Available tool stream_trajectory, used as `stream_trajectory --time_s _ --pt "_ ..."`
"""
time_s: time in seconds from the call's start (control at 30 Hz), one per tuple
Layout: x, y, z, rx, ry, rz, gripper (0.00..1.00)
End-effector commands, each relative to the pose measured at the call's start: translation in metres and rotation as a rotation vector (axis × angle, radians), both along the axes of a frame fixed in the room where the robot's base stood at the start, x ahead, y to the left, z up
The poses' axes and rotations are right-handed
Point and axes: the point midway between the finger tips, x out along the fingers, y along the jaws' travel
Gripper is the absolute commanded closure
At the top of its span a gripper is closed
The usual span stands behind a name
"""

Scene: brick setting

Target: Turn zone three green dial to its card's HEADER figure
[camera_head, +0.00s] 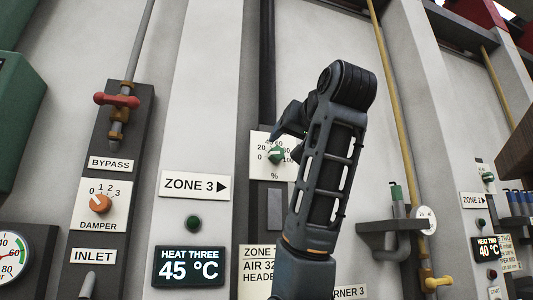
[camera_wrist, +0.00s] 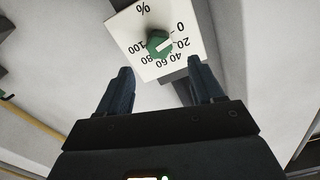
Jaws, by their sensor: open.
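The green dial (camera_head: 276,156) is on a white plate marked 0 to 100 and %, right of the ZONE 3 sign. In the wrist view the dial (camera_wrist: 159,43) lies just beyond my fingertips, roughly centred between them. Its white mark seems to point toward 20, but it is too small to read exactly. My gripper (camera_wrist: 160,68) is open and empty, with no finger visibly touching the dial. In the head view my arm hides part of the plate. The zone card (camera_head: 257,264) reads "ZONE", "AIR 32" and "HEADE"; my arm covers the rest, including any header figure.
An orange damper dial (camera_head: 100,203) and red-handled bypass valve (camera_head: 117,100) are at left. The ZONE 3 sign (camera_head: 195,186) and a HEAT THREE display (camera_head: 189,267) reading 45 °C are nearer. A grey bracket (camera_head: 385,228) juts out right of my arm.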

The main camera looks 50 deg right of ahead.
Motion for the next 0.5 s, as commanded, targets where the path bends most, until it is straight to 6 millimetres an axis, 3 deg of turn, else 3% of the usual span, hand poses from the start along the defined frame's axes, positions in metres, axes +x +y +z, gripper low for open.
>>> stream_trajectory --time_s 0.5 --pt "0.055 -0.041 0.000 0.001 0.003 0.000 0.33"
